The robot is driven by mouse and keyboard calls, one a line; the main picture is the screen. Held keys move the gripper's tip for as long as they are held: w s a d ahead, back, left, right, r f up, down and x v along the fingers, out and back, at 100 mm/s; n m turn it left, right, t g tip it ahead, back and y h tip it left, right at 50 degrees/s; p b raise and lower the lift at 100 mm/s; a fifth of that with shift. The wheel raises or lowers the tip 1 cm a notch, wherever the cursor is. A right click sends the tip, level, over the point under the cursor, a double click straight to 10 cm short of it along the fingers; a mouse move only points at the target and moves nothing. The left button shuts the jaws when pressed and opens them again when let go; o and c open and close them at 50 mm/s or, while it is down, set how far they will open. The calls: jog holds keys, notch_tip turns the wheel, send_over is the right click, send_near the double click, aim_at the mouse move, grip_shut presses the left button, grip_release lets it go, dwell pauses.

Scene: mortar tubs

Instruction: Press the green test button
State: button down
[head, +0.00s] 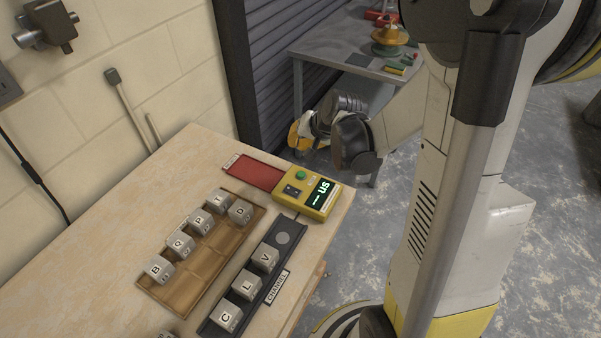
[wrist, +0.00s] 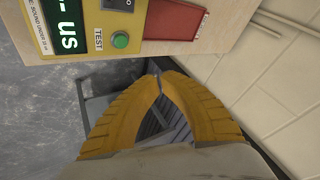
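The green test button (head: 301,176) sits on top of a yellow tester box (head: 316,209) near the far end of the bench. In the wrist view the button (wrist: 120,40) is beside the word TEST, above and left of my fingertips. My gripper (head: 295,139) is past the bench's far edge, beyond the box and apart from the button. In the wrist view its yellow fingers (wrist: 159,84) meet at the tips, with nothing seen between them.
A red plate (head: 254,172) lies left of the box. A wooden tray (head: 205,262) with several lettered cubes and a dark CHANNEL rack (head: 273,287) with cubes C, L and V are on the bench (head: 100,245). A wall is at left; a grey table (head: 330,47) stands behind.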

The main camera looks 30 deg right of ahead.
aim_at(298, 172)
jog(key=shift+f+b, duration=3.55)
jog(key=shift+f, duration=0.85)
jog(key=shift+f+b, duration=0.4)
jog(key=shift+b, duration=0.05)
jog(key=shift+f+b, duration=0.4)
jog(key=shift+f, duration=0.05)
jog(key=shift+r, duration=0.2)
jog(key=shift+r+p, duration=0.65)
jog(key=shift+r, duration=0.1)
notch_tip(298, 172, up, 5)
jog(key=p, duration=0.4)
